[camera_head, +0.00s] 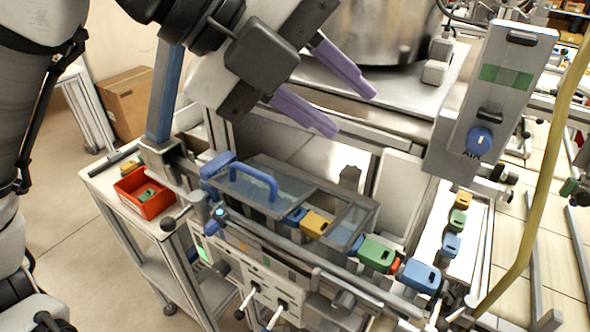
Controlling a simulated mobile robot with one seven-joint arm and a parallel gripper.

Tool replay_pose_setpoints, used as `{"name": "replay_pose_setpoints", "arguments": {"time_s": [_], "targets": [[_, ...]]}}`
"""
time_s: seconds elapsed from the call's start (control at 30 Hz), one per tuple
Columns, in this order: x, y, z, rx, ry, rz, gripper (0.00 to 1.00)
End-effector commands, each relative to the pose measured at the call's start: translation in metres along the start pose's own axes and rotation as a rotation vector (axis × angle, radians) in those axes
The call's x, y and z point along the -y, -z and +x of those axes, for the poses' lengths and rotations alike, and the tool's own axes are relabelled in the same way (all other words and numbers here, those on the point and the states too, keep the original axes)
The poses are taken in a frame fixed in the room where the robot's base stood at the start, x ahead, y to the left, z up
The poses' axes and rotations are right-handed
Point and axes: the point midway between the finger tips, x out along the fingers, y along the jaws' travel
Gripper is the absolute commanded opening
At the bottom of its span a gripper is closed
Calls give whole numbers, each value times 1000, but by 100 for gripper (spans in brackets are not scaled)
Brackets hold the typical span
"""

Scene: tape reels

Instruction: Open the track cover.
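The track cover (290,188) is a clear panel in a grey frame lying over the track, with a blue arched handle (256,180) near its left end. It lies flat and looks shut. Blue and yellow blocks (314,223) show beneath or beside it on the track. My gripper (350,103) has two purple fingers, spread apart with nothing between them. It is above and to the right of the blue handle, not touching it.
A red bin (146,193) with small parts stands on the left cart. Green and blue blocks (421,275) sit along the track to the right. A grey panel with a blue knob (479,141) and a yellow hose (553,170) stand at right. A large metal bowl (380,30) is behind.

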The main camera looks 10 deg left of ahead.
Motion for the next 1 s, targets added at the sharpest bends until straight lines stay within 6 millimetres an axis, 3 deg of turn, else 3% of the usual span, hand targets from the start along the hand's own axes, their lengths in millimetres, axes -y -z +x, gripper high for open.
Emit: {"name": "replay_pose_setpoints", "arguments": {"time_s": [0.27, 0.6, 0.8, 1.0], "targets": [[17, 49, -1, -123, 397, 328, 32], [11, 98, -36, -177, 891, 623, 32], [0, 111, -57, -168, 1096, 708, 32], [-6, 115, -66, -158, 1178, 736, 32]]}}
